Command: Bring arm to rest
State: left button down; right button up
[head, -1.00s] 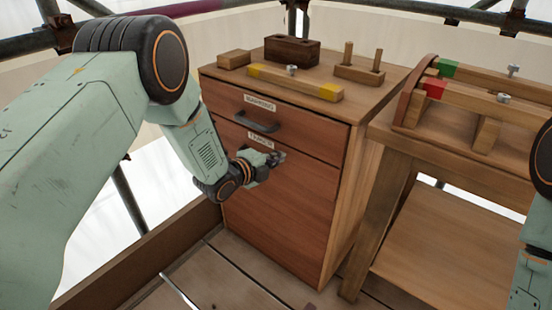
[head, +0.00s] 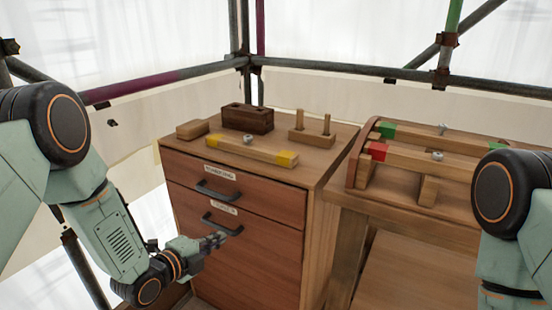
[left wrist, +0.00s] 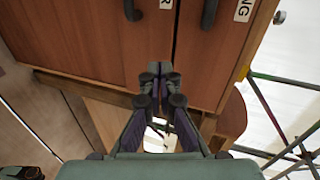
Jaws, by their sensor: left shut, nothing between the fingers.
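My left gripper (head: 217,239) is shut and empty in front of the wooden cabinet's lower front, close to the lower dark handle (head: 221,226). I cannot tell whether it touches the handle. In the left wrist view its closed fingers (left wrist: 160,72) point at the cabinet front (left wrist: 75,45), with the two handles further up the picture. My left arm (head: 105,225) comes in from the left, bent downward at the elbow. Part of my right arm (head: 505,205) shows at the right edge; its gripper is out of view.
The cabinet's drawer fronts (head: 190,176) look closed. On its top are a bar with yellow ends (head: 250,151), a dark block (head: 247,118), a small block (head: 193,129) and a two-peg stand (head: 312,135). A wooden bench (head: 445,222) stands right. Scaffold pipes (head: 400,74) run behind.

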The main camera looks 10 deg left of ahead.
pick_arm(q)
jog(key=s+a+f+n+g+y, duration=0.1)
jog(key=s+f+n+g+y, duration=0.3)
jog(key=s+f+n, duration=0.8)
pick_arm(e)
notch_tip(320, 180, up, 3)
jog(key=p, duration=0.3)
jog(key=c, duration=0.5)
pick_arm(q)
jog(key=s+n+g+y, duration=0.1)
jog(key=s+n+g, duration=0.8)
jog(key=s, duration=1.8)
jog(key=shift+s+a+f+n+y, duration=0.25)
jog(key=shift+s+f+n+y, duration=0.1)
jog(key=shift+n, duration=0.25)
pick_arm(e)
jog(key=shift+s+d, duration=0.1)
jog(key=shift+s, duration=0.05)
